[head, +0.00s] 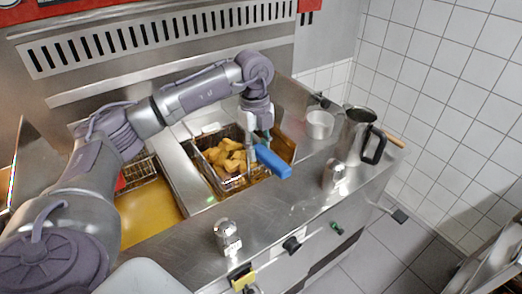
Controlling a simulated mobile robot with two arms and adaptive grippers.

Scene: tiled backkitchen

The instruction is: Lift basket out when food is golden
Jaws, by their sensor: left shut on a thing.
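A wire basket (232,184) with golden-yellow food pieces (228,157) in it sits in the right fryer well (284,147). The basket has a blue handle (272,162) that points toward the front right. My left gripper (262,136) is above the basket's front right side, at the inner end of the handle, and is shut on the basket handle. My arm hides part of the basket's back edge. My right gripper is not in view.
A second well with yellow oil (148,215) lies at left, with another wire basket (136,175) at its back. A metal jug (354,136), a small pot (320,124) and two shakers (228,237) (334,173) stand on the counter. White tiled wall is at right.

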